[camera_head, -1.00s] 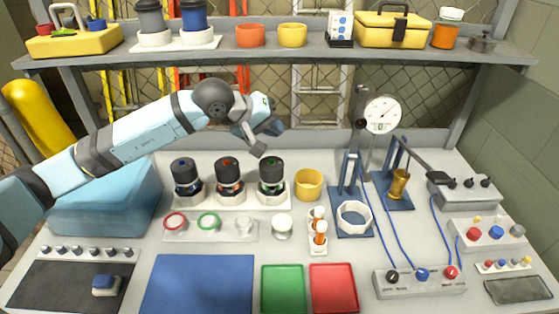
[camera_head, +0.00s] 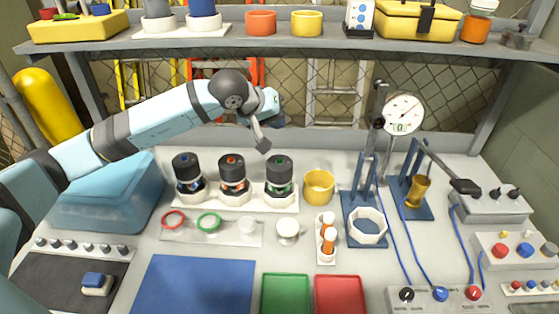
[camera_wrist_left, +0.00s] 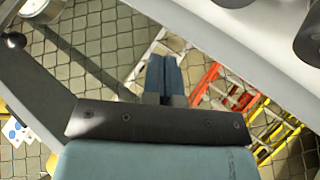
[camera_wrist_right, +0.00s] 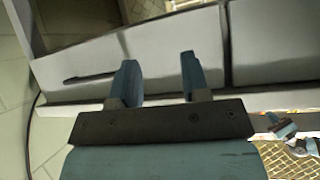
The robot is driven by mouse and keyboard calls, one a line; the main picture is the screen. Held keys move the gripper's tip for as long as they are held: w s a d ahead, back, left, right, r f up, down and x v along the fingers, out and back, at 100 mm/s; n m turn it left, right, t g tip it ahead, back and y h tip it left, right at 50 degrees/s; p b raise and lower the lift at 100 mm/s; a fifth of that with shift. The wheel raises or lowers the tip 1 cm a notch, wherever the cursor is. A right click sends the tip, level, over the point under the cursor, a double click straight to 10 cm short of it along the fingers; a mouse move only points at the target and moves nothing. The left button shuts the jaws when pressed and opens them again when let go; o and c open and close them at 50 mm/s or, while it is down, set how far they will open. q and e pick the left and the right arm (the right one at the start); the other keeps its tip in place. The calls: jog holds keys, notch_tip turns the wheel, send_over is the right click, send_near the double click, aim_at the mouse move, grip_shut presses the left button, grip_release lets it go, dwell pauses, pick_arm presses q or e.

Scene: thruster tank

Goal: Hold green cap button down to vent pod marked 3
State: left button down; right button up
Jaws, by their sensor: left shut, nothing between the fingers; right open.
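Three dark pods stand in a row on a white base in the head view. The right one has a green cap button (camera_head: 279,159) on its black top; the middle pod (camera_head: 233,175) has a red cap and the left pod (camera_head: 187,175) a blue one. I cannot read number markings on them. My left gripper (camera_head: 278,121) is above and behind the green-capped pod, apart from it. Its blue fingers are shut and empty in the left wrist view (camera_wrist_left: 164,75), facing the fence. My right gripper (camera_wrist_right: 160,72) is open and empty in the right wrist view, outside the head view.
A yellow cup (camera_head: 318,187) stands right of the pods. A blue stand with a white ring (camera_head: 367,226) and a dial gauge (camera_head: 403,114) are further right. A tray (camera_head: 185,239) with rings lies in front. A grey shelf (camera_head: 330,46) crosses above, behind my left arm.

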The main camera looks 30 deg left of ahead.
aim_at(277, 160)
pick_arm(q)
notch_tip(277, 160, down, 8)
jog(key=b, duration=0.3)
jog(key=shift+r+b, duration=0.1)
jog(key=shift+b, duration=0.25)
pick_arm(e)
jog(key=shift+w+a+f+m, duration=0.15)
jog(key=shift+w+a+f, duration=0.1)
jog(key=shift+f, duration=0.35)
jog(key=shift+w+a+f+m, duration=0.1)
jog(key=shift+w+f+m, duration=0.1)
jog(key=shift+f, duration=0.35)
jog(key=shift+d+f, duration=0.1)
jog(key=shift+s+d+f+g, duration=0.2)
jog(key=shift+s+f+g, duration=0.15)
jog(key=shift+s, duration=0.15)
jog(key=shift+w+a+r, duration=0.1)
jog(key=shift+w+a, duration=0.05)
jog(key=shift+w+a+r, duration=0.1)
jog(key=shift+w+r, duration=0.1)
jog(key=shift+w+r, duration=0.1)
jog(key=shift+w, duration=0.05)
